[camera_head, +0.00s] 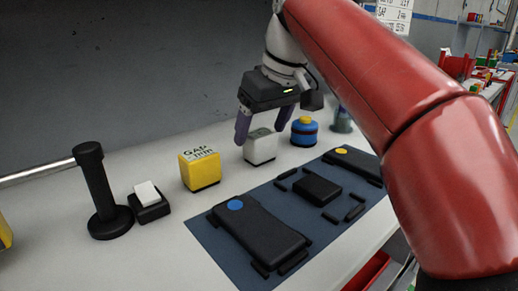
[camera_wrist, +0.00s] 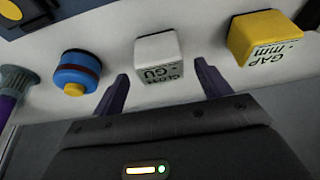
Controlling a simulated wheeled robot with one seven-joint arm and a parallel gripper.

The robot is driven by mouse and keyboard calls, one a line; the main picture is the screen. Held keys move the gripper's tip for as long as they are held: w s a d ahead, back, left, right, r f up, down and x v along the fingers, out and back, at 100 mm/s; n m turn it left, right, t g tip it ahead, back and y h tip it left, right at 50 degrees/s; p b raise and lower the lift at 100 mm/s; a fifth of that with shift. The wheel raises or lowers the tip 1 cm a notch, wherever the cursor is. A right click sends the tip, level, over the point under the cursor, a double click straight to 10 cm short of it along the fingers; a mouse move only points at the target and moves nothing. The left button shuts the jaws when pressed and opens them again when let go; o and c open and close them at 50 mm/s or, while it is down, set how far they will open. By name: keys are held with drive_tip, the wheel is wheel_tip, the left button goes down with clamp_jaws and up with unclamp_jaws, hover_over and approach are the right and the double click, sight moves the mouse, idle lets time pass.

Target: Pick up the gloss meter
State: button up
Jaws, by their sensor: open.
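The gloss meter is a small white block (camera_head: 261,148) with a dark base, standing on the pale bench in the head view. In the wrist view the gloss meter (camera_wrist: 158,55) shows lettering that reads like "GLOSS GU". My gripper (camera_head: 262,130) is above and around it in the head view, pointing down, with dark purple fingers apart. In the wrist view the open gripper (camera_wrist: 160,80) has one fingertip on either side of the block's near end, with gaps visible between fingers and block. The block's top is partly hidden by the fingers in the head view.
A yellow "GAP mm" block (camera_head: 200,169) stands left of the gloss meter and a blue cylinder with a yellow top (camera_head: 304,132) right. A black post (camera_head: 99,190) stands farther left. A blue mat (camera_head: 215,243) with black parts lies in front. A grey wall (camera_head: 120,60) is behind.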

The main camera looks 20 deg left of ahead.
sight(261, 133)
drive_tip(key=b+x, duration=0.1)
drive_tip(key=x, duration=0.3)
drive_tip(key=shift+s+f, duration=0.1)
drive_tip(key=shift+f, duration=0.1)
drive_tip(key=shift+c, duration=0.3)
drive_tip(key=c, duration=1.1)
wheel_tip(261, 133, up, 7)
drive_tip(key=p, duration=0.3)
drive_tip(key=shift+r+p, duration=0.25)
drive_tip(key=shift+p, duration=0.05)
drive_tip(key=shift+r, duration=1.25)
